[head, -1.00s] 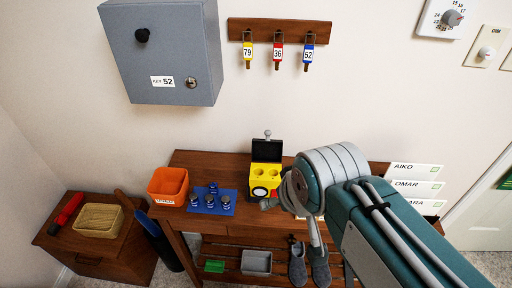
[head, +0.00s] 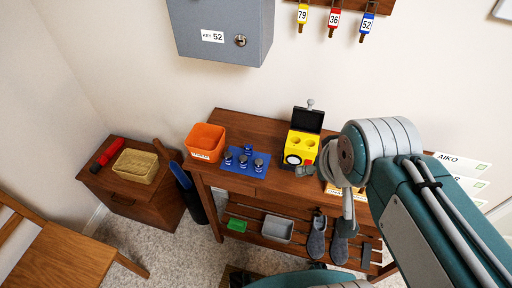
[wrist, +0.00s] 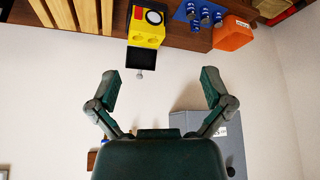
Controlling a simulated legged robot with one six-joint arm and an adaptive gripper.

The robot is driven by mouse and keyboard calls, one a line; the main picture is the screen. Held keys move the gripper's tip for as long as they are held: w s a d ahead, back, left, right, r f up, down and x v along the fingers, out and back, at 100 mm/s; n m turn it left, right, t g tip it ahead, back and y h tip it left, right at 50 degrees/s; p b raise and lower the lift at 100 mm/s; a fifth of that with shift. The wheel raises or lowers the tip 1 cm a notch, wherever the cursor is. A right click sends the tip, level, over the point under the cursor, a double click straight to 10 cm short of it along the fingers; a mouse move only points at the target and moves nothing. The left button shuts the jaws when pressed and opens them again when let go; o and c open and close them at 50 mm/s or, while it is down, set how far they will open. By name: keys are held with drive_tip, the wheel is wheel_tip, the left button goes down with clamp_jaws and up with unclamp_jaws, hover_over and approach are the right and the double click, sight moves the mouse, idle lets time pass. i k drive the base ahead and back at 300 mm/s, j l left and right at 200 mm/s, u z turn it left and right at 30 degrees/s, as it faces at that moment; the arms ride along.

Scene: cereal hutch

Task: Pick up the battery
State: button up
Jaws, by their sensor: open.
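Several blue batteries with light tops (head: 243,161) stand on a blue mat (head: 232,168) on the wooden bench; one at the back seems to lie on its side. They also show at the top of the upside-down wrist view (wrist: 203,17). A yellow box (head: 302,145) with a raised black lid and two round holes stands right of them, close to my arm. My gripper (wrist: 160,88) is open and empty, its two fingers spread wide. In the wrist view the batteries lie well beyond the fingers. In the head view my arm hides part of the bench.
An orange bin (head: 206,140) stands left of the mat. A grey key cabinet (head: 222,30) and tagged keys hang on the wall above. A low chest (head: 130,185) with a basket is at left, a chair (head: 62,258) at front left. The lower shelf holds trays and slippers.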

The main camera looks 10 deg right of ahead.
sight(228, 155)
drive_tip(key=i+j+z, duration=0.15)
drive_tip(key=j+z, duration=0.2)
drive_tip(key=j, duration=0.2)
drive_tip(key=j+z, duration=0.35)
drive_tip(key=j, duration=0.25)
drive_tip(key=i, duration=0.05)
